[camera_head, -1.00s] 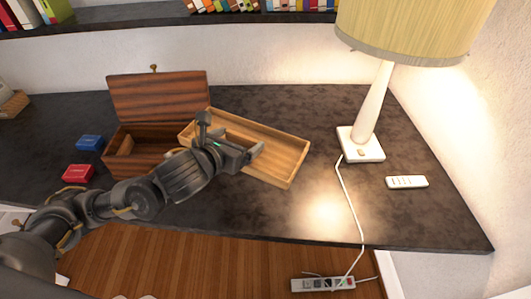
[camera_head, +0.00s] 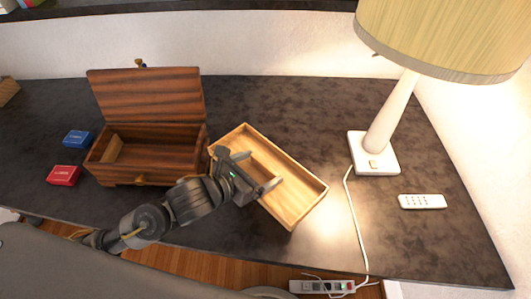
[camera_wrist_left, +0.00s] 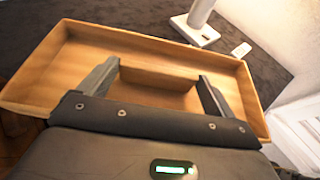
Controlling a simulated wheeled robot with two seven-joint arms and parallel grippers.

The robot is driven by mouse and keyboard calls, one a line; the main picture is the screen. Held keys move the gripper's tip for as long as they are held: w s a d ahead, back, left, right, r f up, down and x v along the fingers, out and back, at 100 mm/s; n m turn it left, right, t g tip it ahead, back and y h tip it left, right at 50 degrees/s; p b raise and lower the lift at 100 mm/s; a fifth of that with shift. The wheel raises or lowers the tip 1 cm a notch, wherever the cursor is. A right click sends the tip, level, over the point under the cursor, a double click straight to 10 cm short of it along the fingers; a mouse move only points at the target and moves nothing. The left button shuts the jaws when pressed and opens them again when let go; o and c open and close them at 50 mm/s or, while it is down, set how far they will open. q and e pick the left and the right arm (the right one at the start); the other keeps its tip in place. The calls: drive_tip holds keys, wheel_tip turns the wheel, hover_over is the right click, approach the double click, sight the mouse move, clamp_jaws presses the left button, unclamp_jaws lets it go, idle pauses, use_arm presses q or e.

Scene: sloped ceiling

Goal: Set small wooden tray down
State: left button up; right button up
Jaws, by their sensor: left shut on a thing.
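The small wooden tray (camera_head: 308,205) is a light, shallow, open box right of the wooden chest in the head view. My left gripper (camera_head: 250,168) is over the tray's near left part and shut on it. In the left wrist view, the gripper's two fingers (camera_wrist_left: 158,72) reach inside the tray (camera_wrist_left: 50,62), on either side of a wooden piece between them. The tray looks roughly level and empty. I cannot tell whether its underside touches the dark desk (camera_head: 290,110). My right gripper is not in view.
The dark wooden chest (camera_head: 145,95) stands with its lid open, close left of the tray. A blue box (camera_head: 77,139) and a red box (camera_head: 64,175) lie further left. A lamp (camera_head: 375,155), its cord and a white remote (camera_head: 422,201) are to the right. The desk behind the tray is clear.

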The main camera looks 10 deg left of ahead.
sight(264, 146)
use_arm(q)
drive_tip(key=shift+w+a+f+p, duration=0.1)
drive_tip(key=shift+w+f+p, duration=0.05)
drive_tip(key=shift+w+p, duration=0.75)
drive_tip(key=w, duration=0.1)
drive_tip(key=w+f, duration=0.1)
drive_tip(key=shift+w+a+p, duration=0.25)
drive_tip(key=shift+w+p, duration=0.05)
drive_tip(key=shift+p, duration=0.1)
drive_tip(key=w, duration=0.1)
drive_tip(key=w+f+p, duration=0.1)
drive_tip(key=w, duration=0.1)
drive_tip(key=w+a+f, duration=0.1)
drive_tip(key=shift+w+p, duration=0.2)
drive_tip(key=shift+p, duration=0.1)
drive_tip(key=w+f, duration=0.2)
drive_tip(key=f, duration=0.1)
drive_tip(key=w+a+f+p, duration=0.1)
drive_tip(key=w+f, duration=0.1)
drive_tip(key=shift+f, duration=0.25)
drive_tip(key=shift+w+f, duration=0.3)
drive_tip(key=shift+f, duration=0.05)
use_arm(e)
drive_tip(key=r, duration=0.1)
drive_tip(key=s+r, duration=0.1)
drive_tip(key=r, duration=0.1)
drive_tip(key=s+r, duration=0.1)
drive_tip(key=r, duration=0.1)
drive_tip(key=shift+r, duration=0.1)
